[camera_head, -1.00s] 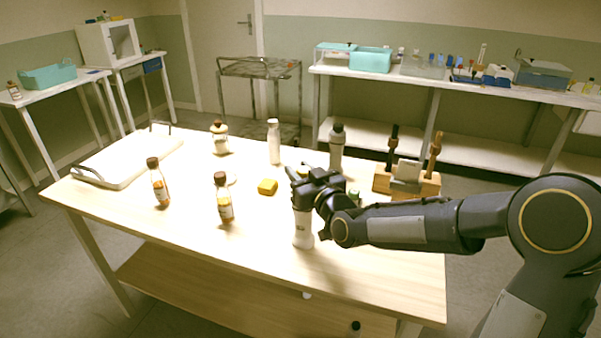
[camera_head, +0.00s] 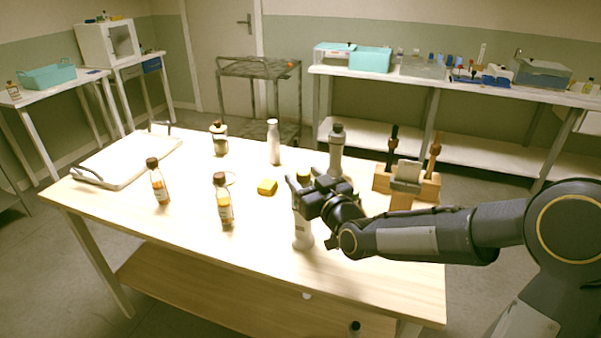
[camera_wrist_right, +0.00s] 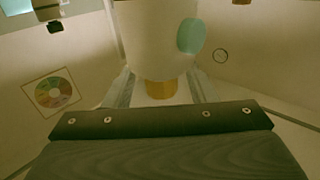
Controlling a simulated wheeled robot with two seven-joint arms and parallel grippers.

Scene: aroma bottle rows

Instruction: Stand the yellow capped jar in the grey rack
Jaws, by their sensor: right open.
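My right gripper (camera_head: 312,190) is open in the head view, at the upper part of a white container (camera_head: 303,236) that stands on the table. The wrist view shows a large white rounded body (camera_wrist_right: 155,35) with a teal patch and a gold-coloured end between the pale fingers of my right gripper (camera_wrist_right: 160,88). I cannot tell whether the fingers touch it. I cannot tell for sure which piece is the yellow capped jar. No grey rack is clearly recognisable. My left gripper is out of view.
A dark-capped jar (camera_head: 219,140), a white bottle (camera_head: 273,143) and a grey bottle (camera_head: 337,152) stand behind. A wooden holder (camera_head: 428,186) is at right, a white tray (camera_head: 125,163) at far left.

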